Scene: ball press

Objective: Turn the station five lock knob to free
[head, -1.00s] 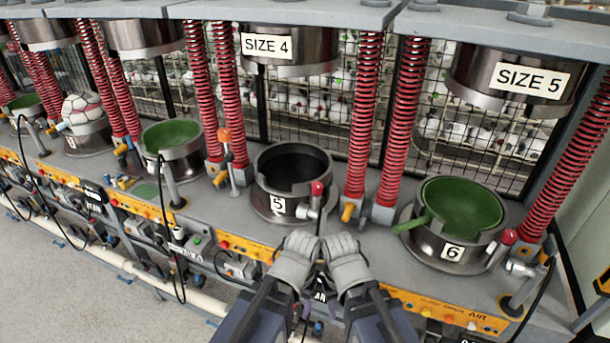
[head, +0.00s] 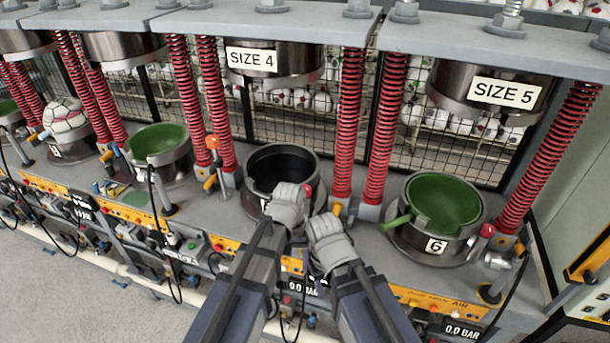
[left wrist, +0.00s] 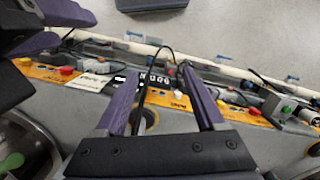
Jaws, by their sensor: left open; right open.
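Station five's pot (head: 284,164) is dark and empty inside. My left gripper (head: 290,203) is in front of its lower right rim and covers its number plate. A red knob (head: 308,190) shows just right of that gripper; I cannot tell if they touch or how the knob is set. My right gripper (head: 328,238) is open, lower and to the right, in front of the bench's front edge. In the left wrist view the purple fingers of my left gripper (left wrist: 163,76) are spread with nothing held; a dark hose and the yellow panel show beyond them.
The station six pot (head: 442,213) with a green lining stands to the right. Red springs (head: 349,125) rise behind and beside the pots. A SIZE 4 press head (head: 272,62) hangs above station five. The yellow control panel (head: 430,300) runs along the front, with hanging hoses.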

